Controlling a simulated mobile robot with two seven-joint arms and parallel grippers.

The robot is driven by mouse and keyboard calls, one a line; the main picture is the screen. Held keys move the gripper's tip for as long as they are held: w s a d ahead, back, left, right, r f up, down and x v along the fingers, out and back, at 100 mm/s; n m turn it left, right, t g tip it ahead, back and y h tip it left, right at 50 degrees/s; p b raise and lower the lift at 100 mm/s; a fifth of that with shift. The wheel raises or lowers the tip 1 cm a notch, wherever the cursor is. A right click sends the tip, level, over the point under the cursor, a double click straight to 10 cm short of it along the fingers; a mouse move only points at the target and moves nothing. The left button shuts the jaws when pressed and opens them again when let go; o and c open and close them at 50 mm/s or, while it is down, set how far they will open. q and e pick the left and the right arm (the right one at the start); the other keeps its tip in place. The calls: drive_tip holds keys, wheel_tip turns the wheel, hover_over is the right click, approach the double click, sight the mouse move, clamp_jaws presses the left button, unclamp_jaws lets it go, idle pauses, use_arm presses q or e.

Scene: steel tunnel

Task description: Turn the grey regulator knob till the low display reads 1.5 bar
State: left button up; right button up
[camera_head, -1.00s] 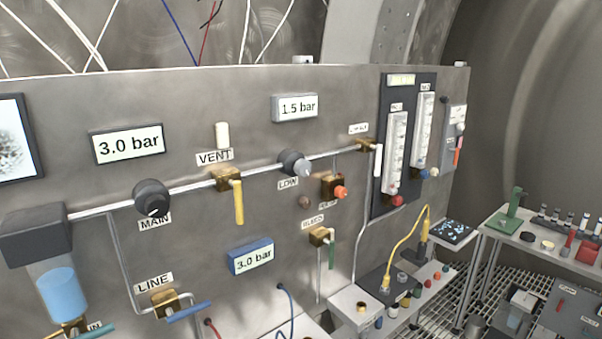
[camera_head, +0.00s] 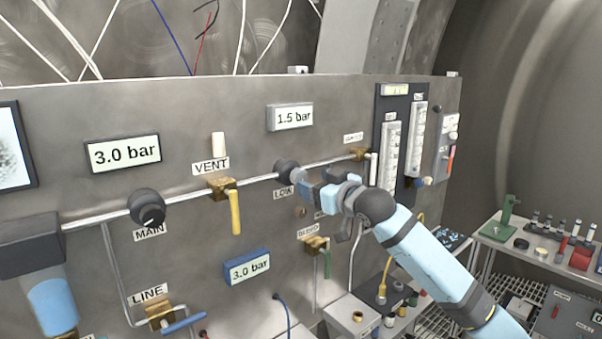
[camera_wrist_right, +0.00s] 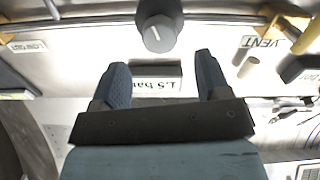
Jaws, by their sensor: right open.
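The grey regulator knob (camera_head: 286,171) sits on the pipe above its LOW label; my right gripper partly covers it in the head view. It shows whole in the right wrist view (camera_wrist_right: 157,30), round with a white pointer line. The display (camera_head: 290,117) above it reads 1.5 bar; it is upside down in the right wrist view (camera_wrist_right: 152,80). My right gripper (camera_head: 306,182) is just in front of the knob and to its right. In the right wrist view its two blue fingers (camera_wrist_right: 160,80) are apart and empty, with the knob beyond the gap. My left gripper is out of view.
The MAIN knob (camera_head: 147,207) and yellow VENT lever (camera_head: 235,211) are left of the low knob. A grey display (camera_head: 123,153) and a blue-framed display (camera_head: 248,267) both read 3.0 bar. The brass bleed valve (camera_head: 316,243) sits below my right gripper.

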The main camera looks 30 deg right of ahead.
sight(302, 177)
drive_tip(key=w, duration=0.3)
drive_tip(key=w+p, duration=0.1)
drive_tip(key=w, duration=0.2)
drive_tip(key=shift+a, duration=0.2)
drive_tip(key=c, duration=0.9)
drive_tip(key=shift+r+m+p, duration=0.15)
drive_tip(key=shift+m+p, duration=0.15)
drive_tip(key=shift+p, duration=0.25)
drive_tip(key=o, duration=0.9)
drive_tip(key=shift+s, duration=0.1)
